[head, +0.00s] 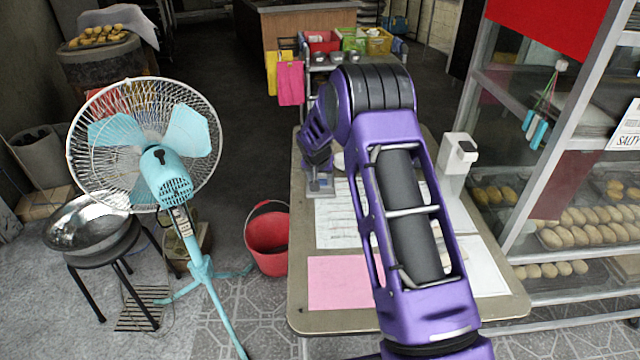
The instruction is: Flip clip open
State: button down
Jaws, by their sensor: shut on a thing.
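My gripper (319,176) points down at the far left part of the table, behind my purple arm. It is shut on a small grey clip (320,190) at the top edge of a white printed sheet (338,228). The clip is small in view and partly covered by the fingers, so its exact angle cannot be told. My forearm hides part of the sheet and the middle of the table.
The table (300,290) also bears a pink sheet (345,283) and a white dispenser (458,165). A glass cabinet with buns (585,235) stands close on the right. A fan (165,170) and a red bucket (266,245) stand left.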

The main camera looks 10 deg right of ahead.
jog(key=shift+s+a+f+t+b, duration=0.15)
jog(key=shift+s+f+t+b, duration=0.3)
jog(key=shift+b, duration=0.55)
jog(key=shift+s+a+f+t+h+b, duration=0.1)
jog(key=shift+s+f+t+h+b, duration=0.15)
jog(key=shift+t+b, duration=0.45)
jog(key=shift+s+f+t+h, duration=0.3)
jog(key=shift+s+t, duration=0.15)
jog(key=shift+t, duration=0.7)
jog(key=shift+f, duration=0.1)
jog(key=shift+c, duration=1.4)
grip_release()
jog(key=shift+s+a+r, duration=0.1)
jog(key=shift+s+r, duration=0.3)
jog(key=p+v, duration=0.3)
jog(key=v, duration=1.3)
jog(key=shift+s, duration=0.4)
